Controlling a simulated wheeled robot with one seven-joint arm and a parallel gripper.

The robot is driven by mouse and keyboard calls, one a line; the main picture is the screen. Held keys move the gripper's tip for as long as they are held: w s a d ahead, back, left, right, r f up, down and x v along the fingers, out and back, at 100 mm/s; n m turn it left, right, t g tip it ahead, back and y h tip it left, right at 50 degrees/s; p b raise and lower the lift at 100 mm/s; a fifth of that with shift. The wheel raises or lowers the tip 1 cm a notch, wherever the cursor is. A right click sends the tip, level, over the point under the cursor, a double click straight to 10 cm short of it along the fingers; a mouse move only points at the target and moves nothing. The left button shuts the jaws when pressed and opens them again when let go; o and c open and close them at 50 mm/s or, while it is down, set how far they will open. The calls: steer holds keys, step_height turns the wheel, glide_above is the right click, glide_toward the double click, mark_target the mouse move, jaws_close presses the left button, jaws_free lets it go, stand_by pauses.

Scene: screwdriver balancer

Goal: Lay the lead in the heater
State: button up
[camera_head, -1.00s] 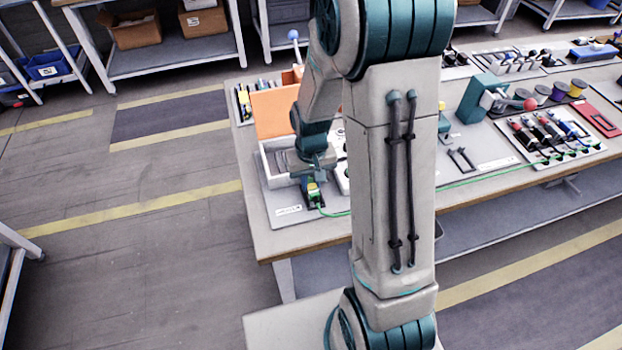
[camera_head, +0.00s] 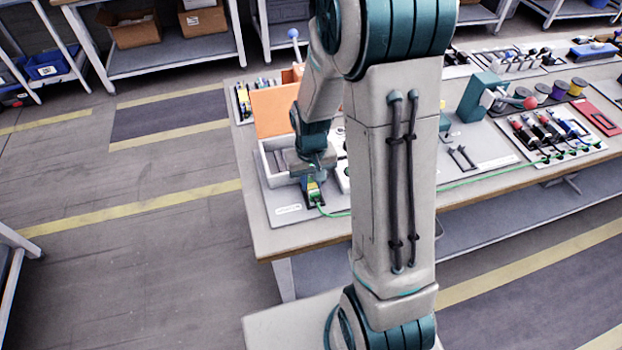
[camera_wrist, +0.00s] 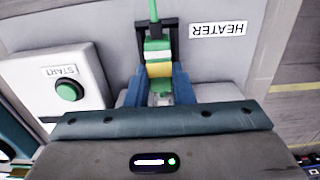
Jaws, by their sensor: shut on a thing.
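The lead is a green wire with a green, white and yellow end piece (camera_wrist: 158,62). My gripper (camera_wrist: 158,88) is shut on that end piece, with a blue finger on each side of it. In the head view, my gripper (camera_head: 312,186) is low at the left end of the bench, and the green wire (camera_head: 333,213) runs right from it. The heater (camera_head: 265,165) is a pale box with a raised orange lid. A HEATER label (camera_wrist: 218,29) is on the grey plate. A dark bracket (camera_wrist: 172,24) stands around the wire; contact with the lead is unclear.
A white box with a green START button (camera_wrist: 69,91) is beside my gripper in the wrist view. A red-knobbed press (camera_head: 492,100) and a rack of coloured leads (camera_head: 545,133) stand farther right. The bench's front edge (camera_head: 300,246) is close.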

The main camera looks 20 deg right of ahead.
steer(key=shift+f+b, duration=0.45)
steer(key=shift+f, duration=0.1)
steer(key=o, duration=1)
steer(key=shift+r, duration=0.15)
step_height(320, 180, up, 14)
steer(key=shift+f, duration=0.2)
